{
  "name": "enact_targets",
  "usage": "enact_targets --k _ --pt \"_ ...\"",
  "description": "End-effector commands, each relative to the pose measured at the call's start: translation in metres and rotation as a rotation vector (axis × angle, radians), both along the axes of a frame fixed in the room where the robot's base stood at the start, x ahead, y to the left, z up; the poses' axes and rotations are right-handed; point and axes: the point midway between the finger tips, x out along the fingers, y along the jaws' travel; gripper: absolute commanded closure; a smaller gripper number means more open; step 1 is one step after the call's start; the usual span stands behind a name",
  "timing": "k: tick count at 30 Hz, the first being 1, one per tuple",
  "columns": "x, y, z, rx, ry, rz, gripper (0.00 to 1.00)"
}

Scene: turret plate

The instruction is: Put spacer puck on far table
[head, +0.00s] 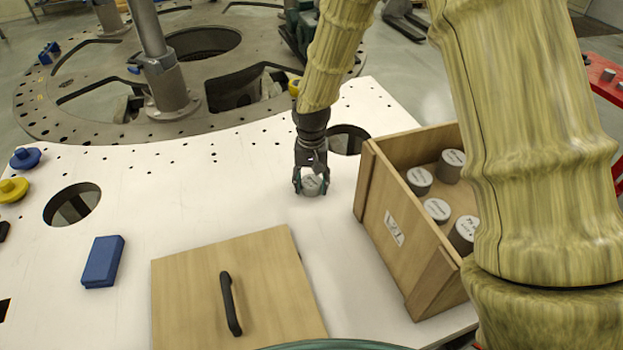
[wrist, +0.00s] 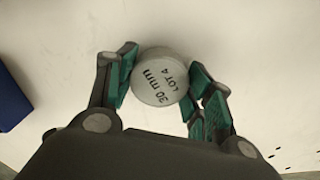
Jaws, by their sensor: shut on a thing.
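My gripper (head: 311,184) is shut on a grey cylindrical spacer puck (head: 312,186) over the white plate. The wrist view shows the puck (wrist: 160,78) between the green finger pads of my gripper (wrist: 160,82), with its top marked "30 mm LOT 4". I cannot tell whether the puck touches the plate. Several similar grey pucks (head: 437,209) stand inside an open wooden box (head: 391,232) to the right of my gripper. Which surface is the far table is not clear; a red table (head: 607,84) with small grey pieces shows at the right edge.
A wooden lid (head: 190,290) with a black handle lies in front on the white plate (head: 170,190). A blue block (head: 103,262) lies left of it. The plate has round holes, one (head: 72,204) at the left. Blue and yellow knobs (head: 12,190) sit at the left edge.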

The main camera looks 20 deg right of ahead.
Motion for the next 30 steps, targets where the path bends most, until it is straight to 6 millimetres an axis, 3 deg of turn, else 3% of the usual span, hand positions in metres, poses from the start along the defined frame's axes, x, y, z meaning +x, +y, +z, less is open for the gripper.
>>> enact_targets --k 10,11,14,23,30 --pt "0.0 0.0 -0.004 0.0 0.0 0.0 0.78" --pt "0.0 0.0 -0.003 0.0 0.0 0.0 0.44" --pt "0.0 0.0 -0.003 0.0 0.0 0.0 0.27" --pt "0.0 0.0 -0.003 0.0 0.0 0.0 0.27" --pt "0.001 0.0 0.008 -0.001 -0.002 0.0 0.27"
